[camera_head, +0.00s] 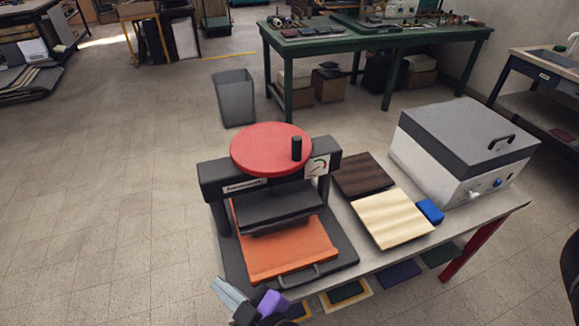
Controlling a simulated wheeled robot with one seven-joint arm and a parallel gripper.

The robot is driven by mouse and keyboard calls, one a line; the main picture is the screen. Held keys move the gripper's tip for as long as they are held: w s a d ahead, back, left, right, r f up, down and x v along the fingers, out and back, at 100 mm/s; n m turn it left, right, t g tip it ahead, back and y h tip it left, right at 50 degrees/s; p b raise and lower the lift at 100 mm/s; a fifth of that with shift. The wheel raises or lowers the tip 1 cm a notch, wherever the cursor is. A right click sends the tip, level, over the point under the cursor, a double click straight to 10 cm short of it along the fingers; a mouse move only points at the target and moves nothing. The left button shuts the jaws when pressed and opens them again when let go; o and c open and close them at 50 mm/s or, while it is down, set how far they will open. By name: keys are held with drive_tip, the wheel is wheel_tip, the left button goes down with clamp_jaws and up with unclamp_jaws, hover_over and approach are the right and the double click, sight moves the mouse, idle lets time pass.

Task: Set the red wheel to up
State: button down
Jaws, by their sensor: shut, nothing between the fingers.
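The red wheel (265,150) is a flat disc lying on top of a black press (225,185). Its upright black knob (297,148) stands near the right front edge of the disc. A small dial (317,167) with a coloured arc is on the press's right front. The press's black block (280,206) hangs above an orange board with a front handle (285,252); a gap between them cannot be judged clearly. My gripper (228,290), with grey fingers and a purple and black body, is shut and empty at the bottom, in front of the press and well apart from the wheel.
The press stands on a grey table (345,235). To its right are a dark wood board (362,175), a pale board (392,218), a blue block (430,211) and a grey-lidded white box (465,150). A grey bin (234,98) stands behind.

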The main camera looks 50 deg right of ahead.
sight(295, 157)
drive_tip(key=w+d+r+m+g+h, duration=0.2)
drive_tip(key=w+d+r+m+h, duration=0.45)
drive_tip(key=h, duration=0.25)
drive_tip(key=s+d+r+m+g+h, duration=0.5)
drive_tip(key=s+r+m+g+h, duration=0.3)
drive_tip(key=m, duration=0.4)
drive_tip(key=shift+g+y, duration=0.3)
drive_tip(key=p+x, duration=0.1)
drive_tip(key=x, duration=0.3)
drive_tip(key=f+p+x, duration=0.1)
drive_tip(key=x, duration=0.3)
drive_tip(key=p+x, duration=0.1)
drive_tip(key=x, duration=0.3)
drive_tip(key=shift+w+d+f+p, duration=0.15)
drive_tip(key=shift+w+d+p, duration=0.05)
drive_tip(key=shift+w+p, duration=0.15)
drive_tip(key=shift+d+f, duration=0.1)
drive_tip(key=shift+d, duration=0.3)
